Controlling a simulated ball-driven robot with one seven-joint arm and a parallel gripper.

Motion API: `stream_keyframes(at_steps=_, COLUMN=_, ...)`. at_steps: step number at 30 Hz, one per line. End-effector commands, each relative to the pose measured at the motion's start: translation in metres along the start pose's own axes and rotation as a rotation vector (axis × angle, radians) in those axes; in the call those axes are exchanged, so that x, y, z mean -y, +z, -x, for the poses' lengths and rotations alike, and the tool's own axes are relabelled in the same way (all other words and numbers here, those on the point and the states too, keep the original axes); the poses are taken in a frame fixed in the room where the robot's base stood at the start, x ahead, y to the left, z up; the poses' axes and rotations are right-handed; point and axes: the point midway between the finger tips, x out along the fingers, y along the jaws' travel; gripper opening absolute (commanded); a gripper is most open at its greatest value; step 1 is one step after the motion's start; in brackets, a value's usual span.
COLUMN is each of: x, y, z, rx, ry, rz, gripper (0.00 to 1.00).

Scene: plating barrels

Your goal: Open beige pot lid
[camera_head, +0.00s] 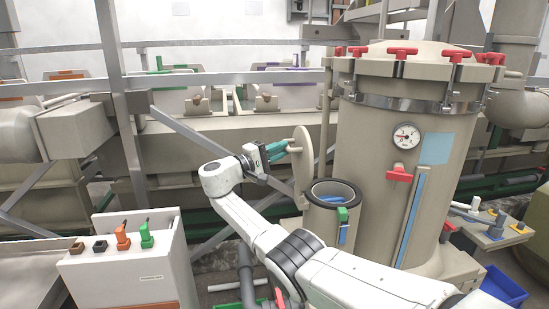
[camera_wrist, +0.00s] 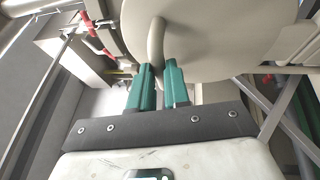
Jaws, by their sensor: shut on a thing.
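The beige pot (camera_head: 324,222) stands beside the large beige tank, with its dark-rimmed mouth uncovered and something blue visible inside. Its round beige lid (camera_head: 303,162) stands nearly upright, edge-on, at the left of the pot's mouth. My gripper (camera_head: 287,149), with green fingers, is at the left face of the lid. In the wrist view the lid (camera_wrist: 215,40) fills the upper middle, and its curved handle (camera_wrist: 157,42) runs down to my two fingers (camera_wrist: 160,82). My gripper is shut on the handle. The exact contact is partly hidden by the fingers.
The large tank (camera_head: 385,200) with red clamps and a gauge stands right of the pot. A white control box (camera_head: 130,265) with colored switches is at the lower left. Metal rails and a diagonal bar (camera_head: 190,137) run behind my arm. A green latch (camera_head: 342,214) is on the pot's front.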

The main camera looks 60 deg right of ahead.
Motion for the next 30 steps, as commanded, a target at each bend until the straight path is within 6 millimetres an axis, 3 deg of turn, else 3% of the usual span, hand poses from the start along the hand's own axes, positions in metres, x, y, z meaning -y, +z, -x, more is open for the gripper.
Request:
stream_keyframes(at_steps=1, x=0.011, y=-0.002, z=0.005, rx=0.001, ry=0.038, rz=0.016, gripper=0.0)
stream_keyframes(at_steps=12, x=0.021, y=-0.017, z=0.04, rx=-0.001, ry=0.234, rz=0.097, gripper=0.0)
stream_keyframes(at_steps=30, x=0.022, y=-0.021, z=0.05, rx=-0.002, ry=0.299, rz=0.123, gripper=0.0)
